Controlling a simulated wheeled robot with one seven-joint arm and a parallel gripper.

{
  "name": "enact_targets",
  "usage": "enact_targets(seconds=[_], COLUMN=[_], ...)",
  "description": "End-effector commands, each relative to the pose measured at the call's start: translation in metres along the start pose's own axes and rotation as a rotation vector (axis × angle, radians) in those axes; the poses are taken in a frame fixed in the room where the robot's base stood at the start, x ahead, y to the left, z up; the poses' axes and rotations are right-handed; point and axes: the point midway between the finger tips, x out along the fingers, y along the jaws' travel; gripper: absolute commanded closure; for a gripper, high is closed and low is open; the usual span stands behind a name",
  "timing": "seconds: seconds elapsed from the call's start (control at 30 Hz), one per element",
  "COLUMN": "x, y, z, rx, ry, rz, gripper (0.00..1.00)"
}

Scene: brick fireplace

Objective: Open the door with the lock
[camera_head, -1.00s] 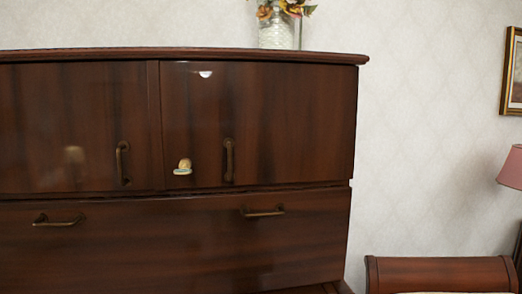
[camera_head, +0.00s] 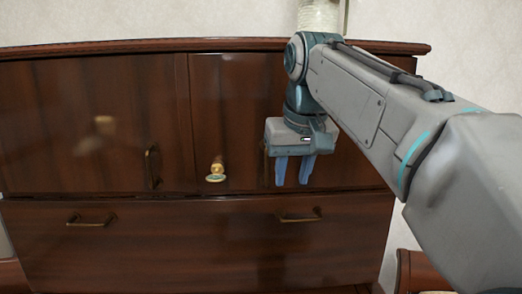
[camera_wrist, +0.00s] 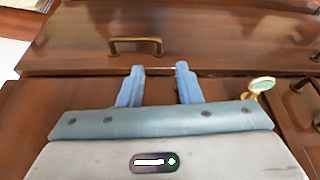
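The right cabinet door (camera_head: 225,120) is dark glossy wood and is closed. A small gold lock with a pale disc (camera_head: 216,172) sits at its lower left; it also shows right of my fingers in the wrist view (camera_wrist: 260,88). My gripper (camera_head: 292,183) is in front of this door, to the right of the lock, with its blue fingers pointing down. The fingers are apart with nothing visible between them, also in the wrist view (camera_wrist: 161,84). The door's own handle is mostly hidden behind my gripper. I cannot tell whether the fingers touch the door.
The closed left door has an upright brass handle (camera_head: 152,167). A wide drawer below has a left handle (camera_head: 90,220) and a right handle (camera_head: 299,216); the right one also shows in the wrist view (camera_wrist: 135,45). A white vase (camera_head: 318,16) stands on top, partly behind my arm.

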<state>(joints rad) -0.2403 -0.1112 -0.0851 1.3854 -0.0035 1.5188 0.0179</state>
Motion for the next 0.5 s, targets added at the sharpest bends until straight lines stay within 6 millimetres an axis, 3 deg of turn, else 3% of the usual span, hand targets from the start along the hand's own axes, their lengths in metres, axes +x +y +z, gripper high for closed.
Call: enact_targets(seconds=[0.03,0.2,0.4,0.5], x=[-0.024,-0.074,-0.103,-0.103], y=[-0.007,-0.023,-0.033,-0.034], z=[-0.016,-0.042,-0.052,-0.053], rx=[-0.013,-0.043,-0.06,-0.062], ry=[0.01,0.029,0.042,0.042], rz=[-0.003,-0.009,-0.011,-0.011], gripper=[0.68,0.68,0.68,0.68])
